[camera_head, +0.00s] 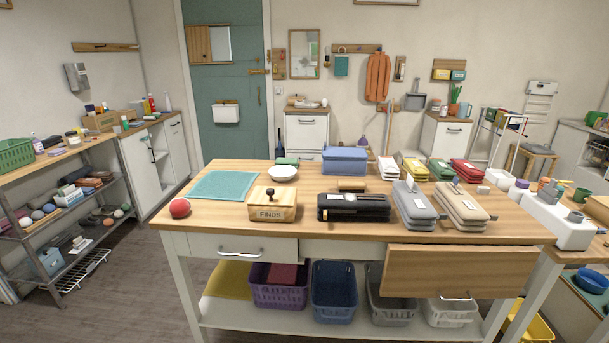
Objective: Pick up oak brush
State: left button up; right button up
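A small wooden-brown block-like thing (351,185) lies on the wooden table (320,184), just behind a black case (353,208). It may be the oak brush, but it is too small to tell bristles. Its lower front is close to the black case. A wooden box labelled FINDS (272,209) with a dark knob on top stands to its left. Neither of my grippers shows in the head view.
A red ball (180,207), teal mat (222,186), white bowl (283,173) and blue box (345,160) are on the table. Grey (414,207) and beige (461,208) cases stand right. A wood-fronted drawer (457,271) appears pulled out at front right.

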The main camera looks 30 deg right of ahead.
aim_at(359, 185)
jog(key=z, duration=1.2)
